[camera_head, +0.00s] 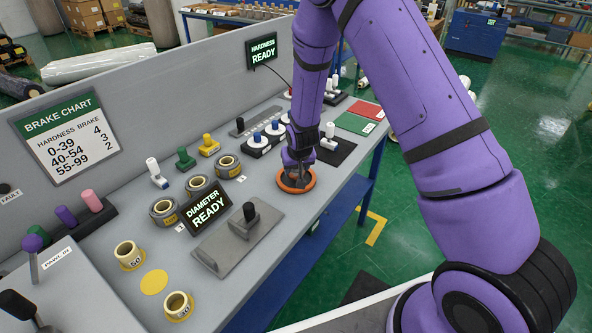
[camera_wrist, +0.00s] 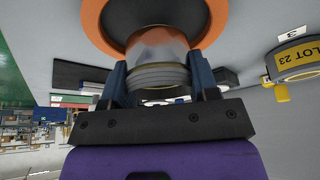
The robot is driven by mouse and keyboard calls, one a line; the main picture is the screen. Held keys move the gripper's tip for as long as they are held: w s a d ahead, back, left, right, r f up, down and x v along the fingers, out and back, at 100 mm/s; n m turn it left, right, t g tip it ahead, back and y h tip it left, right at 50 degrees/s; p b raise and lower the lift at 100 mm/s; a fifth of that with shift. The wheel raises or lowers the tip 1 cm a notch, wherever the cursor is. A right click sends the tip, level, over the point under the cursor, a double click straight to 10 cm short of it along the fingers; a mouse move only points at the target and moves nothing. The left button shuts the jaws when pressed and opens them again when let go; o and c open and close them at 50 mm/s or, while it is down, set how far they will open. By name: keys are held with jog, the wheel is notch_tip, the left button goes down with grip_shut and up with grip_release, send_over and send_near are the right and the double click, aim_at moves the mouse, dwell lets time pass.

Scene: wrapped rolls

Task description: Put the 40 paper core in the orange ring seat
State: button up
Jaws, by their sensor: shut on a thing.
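The orange ring seat (camera_head: 296,184) lies flat on the grey bench, right of the middle; it also fills the top of the wrist view (camera_wrist: 216,22). My gripper (camera_head: 298,171) is low over it, fingers pointing down. In the wrist view my gripper (camera_wrist: 158,78) is shut on a short round piece, the paper core (camera_wrist: 160,72), which looks brownish above with grey bands below. It lines up with the ring's opening. Its number is hidden, and I cannot tell whether it touches the bench. Two other cores, one marked 50 (camera_head: 130,256) and one nearer (camera_head: 178,306), stand at front left.
A bare yellow disc (camera_head: 154,282) lies between those two cores. Several grey wrapped rolls, one nearest (camera_head: 164,212), stand left of the ring. A DIAMETER READY display (camera_head: 208,208) and a grey fixture with a black knob (camera_head: 240,236) are nearby. The bench's right edge is close.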

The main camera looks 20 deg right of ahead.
jog(key=shift+f, duration=0.75)
jog(key=shift+f, duration=0.15)
jog(key=o, duration=0.9)
jog(key=v, duration=1.2)
jog(key=shift+d+r, duration=0.1)
jog(key=shift+r, duration=0.15)
